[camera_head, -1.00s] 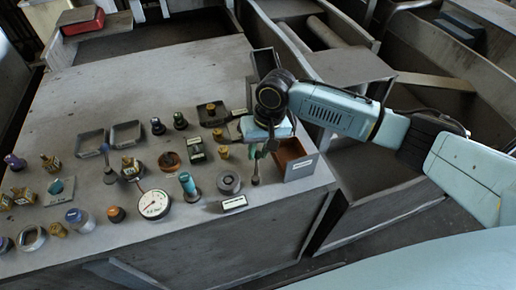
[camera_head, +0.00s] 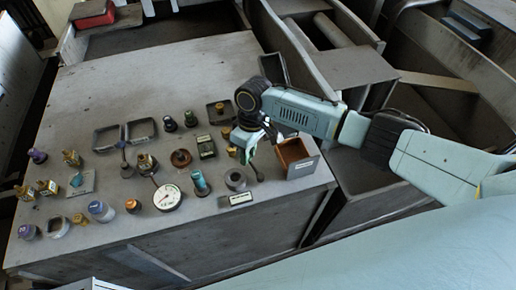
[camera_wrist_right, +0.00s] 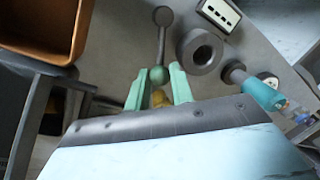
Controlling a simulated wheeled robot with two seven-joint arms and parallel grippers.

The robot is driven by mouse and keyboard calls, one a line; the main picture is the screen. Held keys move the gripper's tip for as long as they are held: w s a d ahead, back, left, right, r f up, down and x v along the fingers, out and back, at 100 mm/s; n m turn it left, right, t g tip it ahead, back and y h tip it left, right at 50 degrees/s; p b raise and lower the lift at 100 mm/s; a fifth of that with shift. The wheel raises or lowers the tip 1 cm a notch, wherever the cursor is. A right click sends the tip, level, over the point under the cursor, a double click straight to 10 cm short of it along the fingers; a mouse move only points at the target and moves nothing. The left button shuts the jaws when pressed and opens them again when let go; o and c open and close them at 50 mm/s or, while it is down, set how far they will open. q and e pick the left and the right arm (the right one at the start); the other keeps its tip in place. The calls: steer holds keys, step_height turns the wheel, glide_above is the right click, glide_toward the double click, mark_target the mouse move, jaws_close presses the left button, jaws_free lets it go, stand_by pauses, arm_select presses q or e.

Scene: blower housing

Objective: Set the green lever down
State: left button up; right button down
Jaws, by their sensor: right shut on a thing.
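The green lever has a green ball knob (camera_wrist_right: 158,75) and a grey stem with a round grey end; its stem (camera_head: 256,170) shows below my gripper in the head view. My right gripper (camera_wrist_right: 158,88) is shut on the lever near its knob, a green finger on each side. In the head view my right gripper (camera_head: 250,150) is at the table's right part, just left of the orange-lined box. I cannot tell whether the lever's lower end touches the table. My left gripper is not in view.
The orange-lined box (camera_head: 301,170) stands right of the gripper. A grey ring (camera_head: 236,180), a teal-topped cylinder (camera_head: 200,183), a white label block (camera_head: 237,199) and a gauge (camera_head: 167,198) lie to the left and front. The table's rear part (camera_head: 150,85) is clear.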

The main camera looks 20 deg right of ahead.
steer(key=shift+s+a+n, duration=0.1)
steer(key=shift+a+n, duration=0.3)
steer(key=shift+n, duration=0.3)
steer(key=shift+s+a+n+p, duration=0.25)
steer(key=shift+n+p, duration=0.2)
steer(key=shift+n, duration=0.35)
steer(key=shift+a, duration=0.15)
steer(key=c, duration=1.2)
jaws_free()
step_height(320, 180, up, 13)
steer(key=w+d, duration=0.1)
steer(key=w, duration=0.1)
steer(key=shift+d, duration=0.25)
steer(key=shift+w, duration=0.1)
